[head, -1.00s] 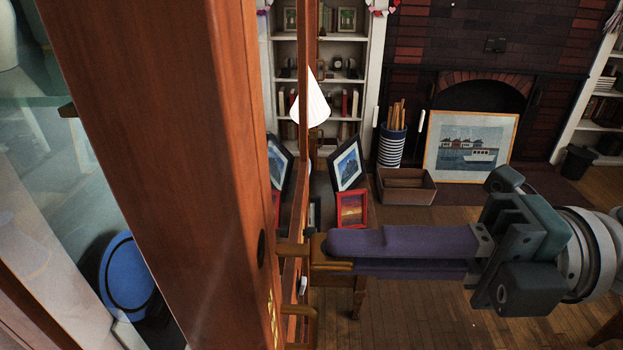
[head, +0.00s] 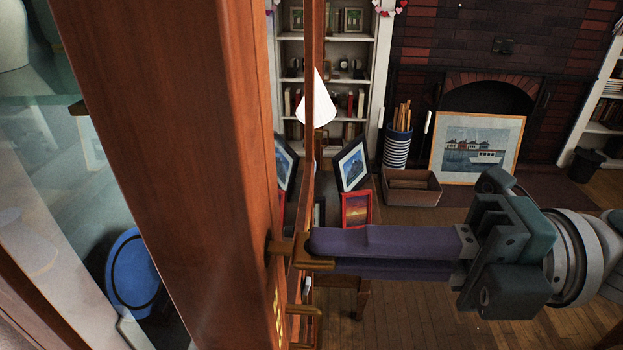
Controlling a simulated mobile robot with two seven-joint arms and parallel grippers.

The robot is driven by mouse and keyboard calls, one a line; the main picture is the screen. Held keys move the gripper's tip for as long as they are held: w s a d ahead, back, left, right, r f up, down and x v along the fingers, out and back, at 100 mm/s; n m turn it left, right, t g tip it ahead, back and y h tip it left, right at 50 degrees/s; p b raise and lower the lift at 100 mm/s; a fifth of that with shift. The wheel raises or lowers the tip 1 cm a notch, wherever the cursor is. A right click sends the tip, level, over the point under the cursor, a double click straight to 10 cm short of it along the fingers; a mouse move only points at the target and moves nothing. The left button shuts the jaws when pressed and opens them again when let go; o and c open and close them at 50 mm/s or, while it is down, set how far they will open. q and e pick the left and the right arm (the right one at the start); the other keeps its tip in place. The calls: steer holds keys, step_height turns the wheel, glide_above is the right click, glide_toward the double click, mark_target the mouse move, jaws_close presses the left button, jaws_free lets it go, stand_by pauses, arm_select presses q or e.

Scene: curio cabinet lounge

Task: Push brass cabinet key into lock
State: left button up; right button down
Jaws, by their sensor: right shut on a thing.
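My right gripper (head: 318,246) comes in from the right with its purple fingers shut on the brass key (head: 284,248). The key points left, level, toward the wooden cabinet door frame (head: 180,150). Its tip is at the dark round lock hole (head: 267,245) in the edge of the frame; the tip's end is not visible, so how deep it sits cannot be told. A length of shaft shows between the hole and my fingers. My left gripper is not in view.
Behind are picture frames (head: 355,208), a box (head: 411,188), a striped bin (head: 396,148) and a fireplace. A blue disc (head: 132,272) shows through the cabinet glass.

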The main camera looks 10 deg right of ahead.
steer(key=shift+w+a, duration=0.1)
steer(key=shift+a, duration=0.3)
steer(key=c, duration=0.9)
jaws_free()
steer(key=shift+d, duration=0.1)
steer(key=b+v, duration=0.4)
steer(key=v, duration=0.5)
steer(key=shift+d, duration=0.4)
steer(key=shift+r, duration=0.1)
